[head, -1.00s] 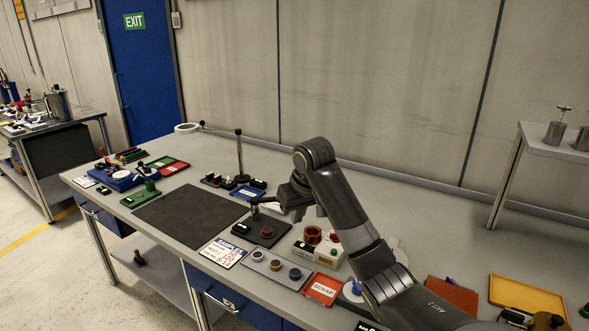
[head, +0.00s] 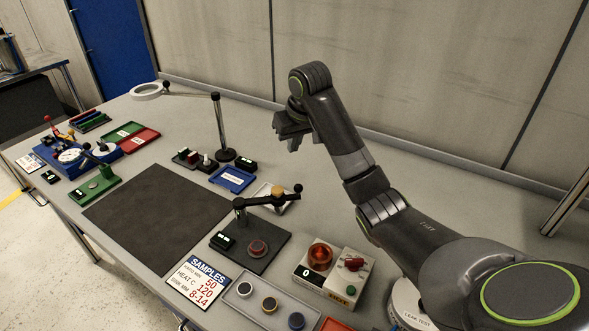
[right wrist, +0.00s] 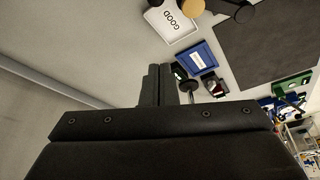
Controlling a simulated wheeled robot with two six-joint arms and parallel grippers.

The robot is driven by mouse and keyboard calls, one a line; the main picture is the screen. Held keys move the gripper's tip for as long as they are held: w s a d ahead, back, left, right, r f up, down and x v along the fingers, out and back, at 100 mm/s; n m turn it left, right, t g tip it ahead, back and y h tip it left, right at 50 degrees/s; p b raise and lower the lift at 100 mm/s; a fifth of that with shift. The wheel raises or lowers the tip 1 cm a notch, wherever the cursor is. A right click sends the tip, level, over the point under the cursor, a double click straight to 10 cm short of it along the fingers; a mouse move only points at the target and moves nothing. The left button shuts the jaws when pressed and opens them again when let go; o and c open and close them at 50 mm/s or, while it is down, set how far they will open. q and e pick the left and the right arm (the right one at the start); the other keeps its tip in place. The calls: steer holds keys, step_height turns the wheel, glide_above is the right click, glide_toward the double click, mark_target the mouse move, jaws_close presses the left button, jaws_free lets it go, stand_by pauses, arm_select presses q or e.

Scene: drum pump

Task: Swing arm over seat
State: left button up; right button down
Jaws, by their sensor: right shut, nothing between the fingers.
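A black fixture plate (head: 272,252) carries a post with a black swing arm (head: 265,200) that ends in a ball knob (head: 298,188). The arm points right and back, over the white tray side. The round reddish seat (head: 258,248) lies uncovered on the plate, in front of the arm. My right gripper (head: 288,143) is shut and empty, raised behind the fixture and apart from the knob. My left gripper is not in view.
A white GOOD tray (right wrist: 172,22) sits partly under the arm. A blue tray (head: 232,179), a lamp post (head: 221,130) and small black blocks stand behind left. A control box (head: 332,275) and sample tray (head: 266,300) are near front. The dark mat (head: 160,218) is clear.

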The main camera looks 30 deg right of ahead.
arm_select(q)
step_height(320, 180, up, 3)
steer(key=p, duration=0.3)
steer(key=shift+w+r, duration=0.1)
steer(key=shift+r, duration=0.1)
arm_select(e)
step_height(320, 180, down, 10)
steer(key=shift+s, duration=0.3)
steer(key=shift+f, duration=0.1)
arm_select(q)
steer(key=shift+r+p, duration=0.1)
steer(key=shift+p, duration=0.2)
arm_select(e)
steer(key=shift+a, duration=0.1)
